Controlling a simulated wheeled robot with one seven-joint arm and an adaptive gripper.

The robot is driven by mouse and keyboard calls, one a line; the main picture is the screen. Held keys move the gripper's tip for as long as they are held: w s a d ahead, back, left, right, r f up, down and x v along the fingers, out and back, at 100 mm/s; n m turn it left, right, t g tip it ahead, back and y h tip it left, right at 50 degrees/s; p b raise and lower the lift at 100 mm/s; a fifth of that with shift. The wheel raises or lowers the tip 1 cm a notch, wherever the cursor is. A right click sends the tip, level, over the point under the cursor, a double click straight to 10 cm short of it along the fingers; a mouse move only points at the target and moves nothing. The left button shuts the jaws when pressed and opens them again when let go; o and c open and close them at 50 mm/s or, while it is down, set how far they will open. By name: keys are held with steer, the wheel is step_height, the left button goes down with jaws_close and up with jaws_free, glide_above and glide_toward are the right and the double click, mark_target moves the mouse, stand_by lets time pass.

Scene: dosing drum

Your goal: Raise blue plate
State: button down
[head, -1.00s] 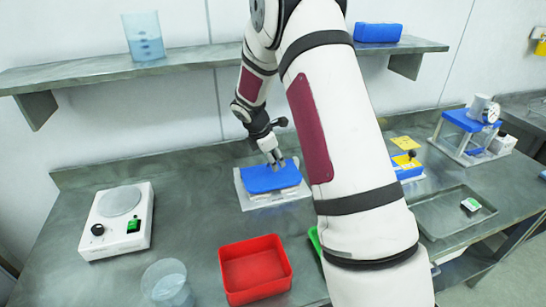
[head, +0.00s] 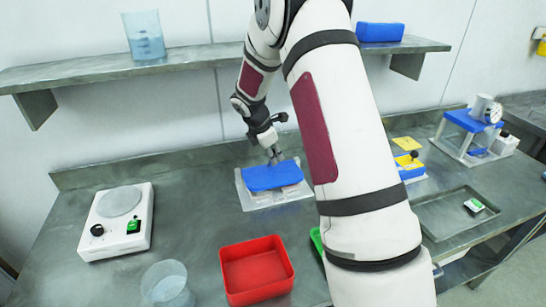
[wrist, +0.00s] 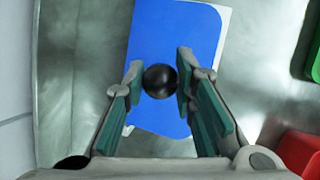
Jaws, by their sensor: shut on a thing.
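The blue plate (head: 273,178) is a flat slab with rounded corners, over a pale base (head: 247,199) on the bench. How far it stands above that base is hard to tell. A round black knob (wrist: 159,80) is on the plate in the wrist view, where the plate (wrist: 178,35) fills the middle. My gripper (head: 274,157) is above the plate's far part. Its fingers are shut on the black knob, one finger on each side. In the head view the knob is hidden by the fingers.
A red bin (head: 256,270) and a clear beaker (head: 167,284) stand in front. A white balance-like device (head: 118,222) is at left. A blue-topped stand (head: 470,128) and a grey tray (head: 455,218) are at right. A shelf (head: 190,63) runs behind.

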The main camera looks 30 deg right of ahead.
steer(key=w, duration=0.2)
steer(key=w+d+r+b, duration=0.1)
steer(key=shift+w+d+r+b, duration=0.15)
steer(key=shift+w+b, duration=0.25)
steer(key=shift+w, duration=0.2)
steer(key=shift+w+d+r+b, duration=0.15)
steer(key=shift+w+b, duration=0.25)
steer(key=shift+w, duration=0.2)
steer(key=shift+w+d+r+b, duration=0.15)
steer(key=shift+w+b, duration=0.25)
steer(key=shift+w, duration=0.2)
steer(key=c, duration=1.3)
jaws_free()
steer(key=s+a, duration=0.4)
steer(key=a, duration=0.8)
steer(key=shift+r, duration=0.45)
